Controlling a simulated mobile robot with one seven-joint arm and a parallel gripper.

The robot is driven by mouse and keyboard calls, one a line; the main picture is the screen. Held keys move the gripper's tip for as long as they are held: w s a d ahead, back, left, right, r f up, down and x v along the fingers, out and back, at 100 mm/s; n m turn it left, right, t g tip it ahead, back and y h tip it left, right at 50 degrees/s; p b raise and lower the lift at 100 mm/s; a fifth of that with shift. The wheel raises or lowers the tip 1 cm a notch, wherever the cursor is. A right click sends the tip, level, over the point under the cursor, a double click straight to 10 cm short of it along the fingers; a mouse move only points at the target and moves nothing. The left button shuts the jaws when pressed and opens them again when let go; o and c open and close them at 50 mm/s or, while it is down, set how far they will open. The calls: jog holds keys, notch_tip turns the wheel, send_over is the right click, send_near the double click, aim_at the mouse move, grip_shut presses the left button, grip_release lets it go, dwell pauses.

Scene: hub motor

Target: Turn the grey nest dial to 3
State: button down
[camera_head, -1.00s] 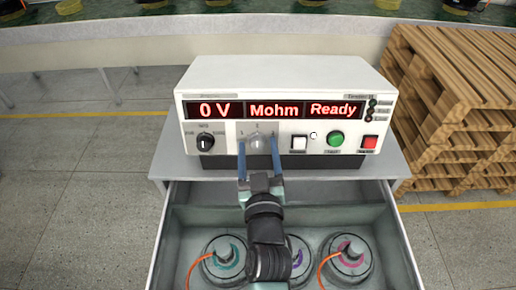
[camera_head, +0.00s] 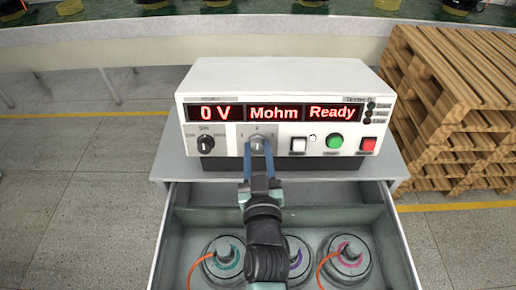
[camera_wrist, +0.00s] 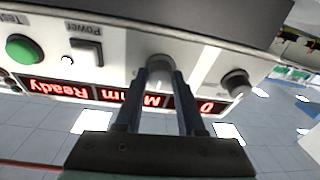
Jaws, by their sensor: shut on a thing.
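The tester (camera_head: 280,85) is a white box with red displays reading "0 V", "Mohm" and "Ready". The grey nest dial (camera_head: 257,143) is on its front panel, left of the white button, with position marks around it. My gripper (camera_head: 258,150) is in front of the panel with its two blue fingers closed on the grey dial. In the wrist view the dial (camera_wrist: 160,68) sits between the fingertips, and the panel appears upside down. The fingers partly cover the dial, so I cannot tell which number it points to.
A black dial (camera_head: 206,144) is to the left. A white button (camera_head: 299,145), a green button (camera_head: 334,141) and a red button (camera_head: 367,144) are to the right. Below, an open drawer (camera_head: 180,225) holds motors with orange cables. Wooden pallets (camera_head: 450,100) stand at the right.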

jog(key=m+p, duration=0.1)
jog(key=p, duration=0.1)
jog(key=r+m+p, duration=0.1)
jog(key=p, duration=0.1)
jog(key=shift+h, duration=0.3)
jog(key=m+h+p, duration=0.1)
jog(key=m+p, duration=0.2)
jog(key=p, duration=0.2)
jog(key=shift+m, duration=0.3)
jog(key=m+p, duration=0.1)
jog(key=m+h+p, duration=0.1)
jog(key=m+p, duration=0.1)
jog(key=m, duration=0.1)
jog(key=shift+a+f+h+p, duration=0.15)
jog(key=shift+f+h+p, duration=0.15)
jog(key=shift+p, duration=0.1)
jog(key=shift+f+m+g+h+p, duration=0.15)
jog(key=shift+m+g+h+p, duration=0.3)
jog(key=shift+m+p, duration=1.15)
jog(key=shift+m+b, duration=0.55)
jog(key=shift+m, duration=0.05)
jog(key=c, duration=0.5)
grip_release()
